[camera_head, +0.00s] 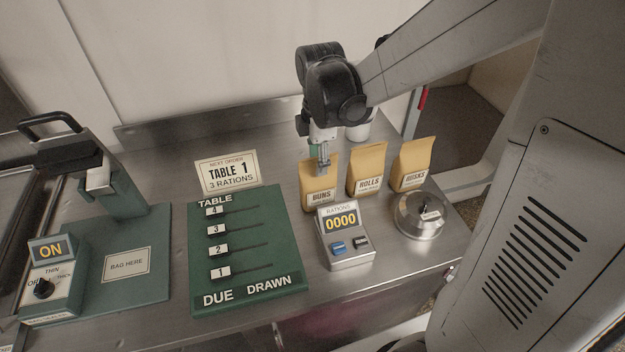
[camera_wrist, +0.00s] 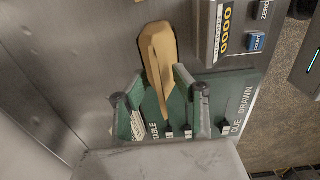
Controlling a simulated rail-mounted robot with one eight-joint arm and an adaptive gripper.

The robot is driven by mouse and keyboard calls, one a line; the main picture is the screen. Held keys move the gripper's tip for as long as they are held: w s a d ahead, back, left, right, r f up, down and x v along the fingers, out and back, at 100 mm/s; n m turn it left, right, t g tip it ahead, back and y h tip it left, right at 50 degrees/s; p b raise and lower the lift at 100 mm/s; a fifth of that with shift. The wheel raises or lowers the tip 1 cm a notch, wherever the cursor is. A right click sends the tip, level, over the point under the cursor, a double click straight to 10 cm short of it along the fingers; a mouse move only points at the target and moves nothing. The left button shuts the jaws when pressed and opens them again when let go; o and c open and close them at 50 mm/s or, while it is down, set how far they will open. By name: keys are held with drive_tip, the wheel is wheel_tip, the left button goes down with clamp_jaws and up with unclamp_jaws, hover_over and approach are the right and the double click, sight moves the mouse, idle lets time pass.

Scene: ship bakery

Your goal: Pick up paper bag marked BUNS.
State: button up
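The tan paper bag marked BUNS (camera_head: 320,194) stands upright on the steel counter, leftmost of three bags. My gripper (camera_head: 323,162) points down at its top, and a finger overlaps the bag's upper part in the head view. In the wrist view the bag (camera_wrist: 158,52) shows from above, with its narrow top reaching between the two fingers of my gripper (camera_wrist: 160,82). The fingers are apart, with gaps on both sides of the bag. The bag's lower part is partly hidden by the rations counter in the head view.
The bags marked ROLLS (camera_head: 367,167) and RUSKS (camera_head: 415,163) stand close on the right. A rations counter (camera_head: 345,240) reading 0000 and a round metal dial (camera_head: 421,217) stand in front. The green DUE DRAWN board (camera_head: 290,285) and TABLE 1 card (camera_head: 226,171) are left.

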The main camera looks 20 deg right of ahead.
drive_tip(key=shift+f, duration=0.1)
idle(0.3)
clamp_jaws()
